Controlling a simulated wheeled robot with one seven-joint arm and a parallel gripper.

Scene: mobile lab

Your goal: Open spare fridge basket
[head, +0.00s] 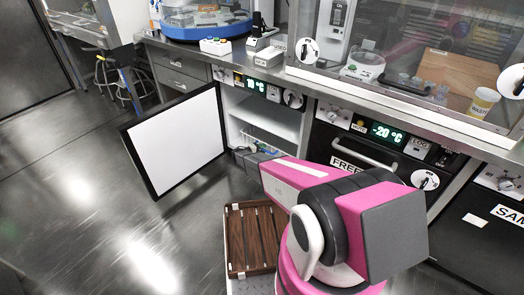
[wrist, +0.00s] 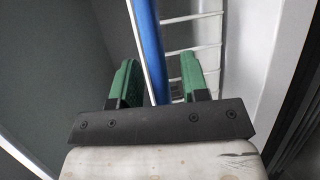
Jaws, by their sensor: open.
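The fridge (head: 292,122) marked 10 °C has its door (head: 180,135) swung wide open to the left. In the head view a white wire basket (head: 275,136) shows low inside, partly hidden by my arm. In the wrist view the basket's white wires (wrist: 195,45) run behind and to the right of my gripper (wrist: 157,60). Its green fingers are open. A blue bar and a thin white rod pass between the fingers; contact with either finger cannot be told. The fingertips are not clear in the head view.
A brown slatted crate-like tray (head: 237,245) is beside my base. The freezer (head: 360,150) marked -20 °C is shut, to the right of the fridge. The counter (head: 225,58) runs above. The floor (head: 70,200) at left is clear.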

